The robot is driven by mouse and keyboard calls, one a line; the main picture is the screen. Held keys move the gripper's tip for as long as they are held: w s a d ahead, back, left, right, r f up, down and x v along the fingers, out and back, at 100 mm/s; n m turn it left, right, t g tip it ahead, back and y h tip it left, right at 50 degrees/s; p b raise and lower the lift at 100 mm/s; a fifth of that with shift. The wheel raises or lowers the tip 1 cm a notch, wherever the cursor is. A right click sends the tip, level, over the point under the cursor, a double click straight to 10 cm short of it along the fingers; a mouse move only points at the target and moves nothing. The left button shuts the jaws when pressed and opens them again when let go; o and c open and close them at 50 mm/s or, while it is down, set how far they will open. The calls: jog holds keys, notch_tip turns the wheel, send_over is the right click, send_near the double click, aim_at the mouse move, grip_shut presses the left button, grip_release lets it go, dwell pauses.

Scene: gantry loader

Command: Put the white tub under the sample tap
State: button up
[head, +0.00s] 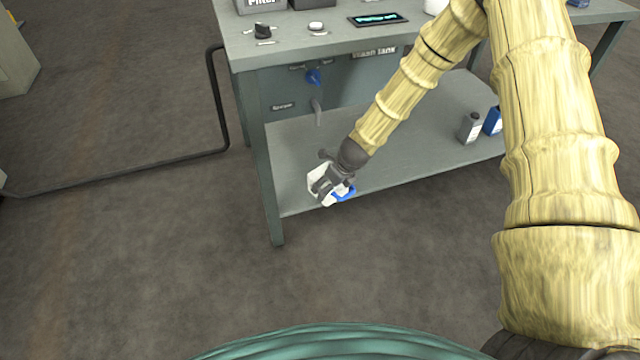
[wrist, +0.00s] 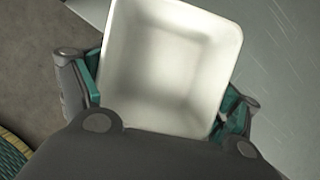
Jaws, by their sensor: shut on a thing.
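The white tub (head: 316,184) is held in my gripper (head: 334,186) at the front edge of the lower shelf, towards its left end. In the wrist view the empty, open-topped tub (wrist: 168,62) sits between teal finger pads. The grey sample tap spout (head: 318,112) hangs from the bench's front panel, below a blue handle (head: 313,76). The tub is nearer the front than the spout and apart from it. Whether the tub touches the shelf cannot be told. A blue patch (head: 345,193) beside the tub is partly hidden by the gripper.
The lower shelf (head: 410,138) is mostly clear. A grey bottle (head: 470,128) and a blue container (head: 492,121) stand at its right. A bench leg (head: 267,190) stands left of the tub. A dark pipe (head: 222,100) runs along the left side.

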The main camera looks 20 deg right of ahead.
aim_at(320, 174)
jog(key=w, duration=0.2)
jog(key=w+a+b, duration=0.1)
jog(key=w+a, duration=0.1)
jog(key=w, duration=0.1)
jog(key=shift+w+f+b, duration=0.3)
jog(key=shift+b, duration=0.1)
jog(key=shift+a+f+b, duration=0.1)
jog(key=shift+f+b, duration=1.2)
jog(key=shift+f, duration=0.5)
jog(key=shift+r, duration=0.1)
jog(key=o, duration=0.8)
